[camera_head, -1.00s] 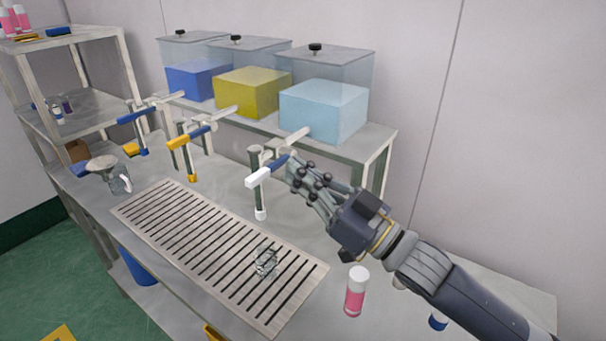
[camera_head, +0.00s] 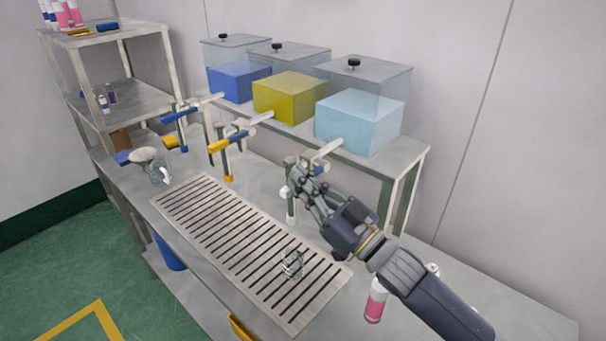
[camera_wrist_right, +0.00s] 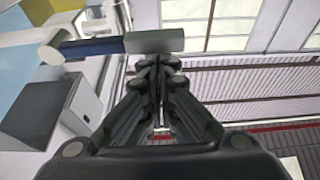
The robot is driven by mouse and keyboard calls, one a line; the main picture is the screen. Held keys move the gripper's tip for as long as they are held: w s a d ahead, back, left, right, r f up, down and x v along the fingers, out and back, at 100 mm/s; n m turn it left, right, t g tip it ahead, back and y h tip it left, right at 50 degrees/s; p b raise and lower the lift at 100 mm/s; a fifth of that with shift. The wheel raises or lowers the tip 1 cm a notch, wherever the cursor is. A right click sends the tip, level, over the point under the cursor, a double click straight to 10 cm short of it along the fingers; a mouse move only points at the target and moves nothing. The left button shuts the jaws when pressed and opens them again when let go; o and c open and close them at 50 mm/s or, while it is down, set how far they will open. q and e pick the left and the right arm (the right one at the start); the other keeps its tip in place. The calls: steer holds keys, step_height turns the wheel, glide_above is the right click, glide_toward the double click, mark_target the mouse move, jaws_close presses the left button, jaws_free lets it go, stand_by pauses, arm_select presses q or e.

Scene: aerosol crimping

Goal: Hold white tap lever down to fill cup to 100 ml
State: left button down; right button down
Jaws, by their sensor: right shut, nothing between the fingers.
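The clear cup (camera_head: 292,264) stands on the slatted drip grate (camera_head: 180,192); its fill level is too small to read. The white tap's lever is mostly hidden behind my right gripper in the head view; a small white end (camera_head: 284,191) shows left of the fingers. The tap's white outlet tip (camera_head: 291,220) hangs below. My right gripper (camera_head: 300,174) is shut and empty at the lever. In the right wrist view, the pale lever end (camera_wrist_right: 154,41) lies just beyond the closed fingertips (camera_wrist_right: 158,65); contact cannot be told. My left gripper is out of view.
Blue (camera_head: 182,115) and yellow (camera_head: 228,142) tap levers are to the left. Three tanks, including the light blue one (camera_head: 358,122), stand on the raised shelf behind. A pink bottle (camera_head: 376,300) stands near my right arm. A funnel (camera_head: 146,156) is at the left.

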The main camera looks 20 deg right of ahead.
steer(key=shift+f, duration=0.15)
steer(key=shift+f+n+g+y+b, duration=0.5)
steer(key=shift+f+n+b, duration=0.45)
steer(key=shift+n, duration=0.5)
steer(key=shift+f+n+g+y+b, duration=0.5)
steer(key=shift+f+n+b, duration=0.4)
steer(key=shift+n, duration=0.5)
steer(key=shift+f+n+g+y+b, duration=0.5)
steer(key=shift+f+n+b, duration=0.4)
steer(key=shift+n, duration=0.55)
steer(key=shift+f, duration=0.2)
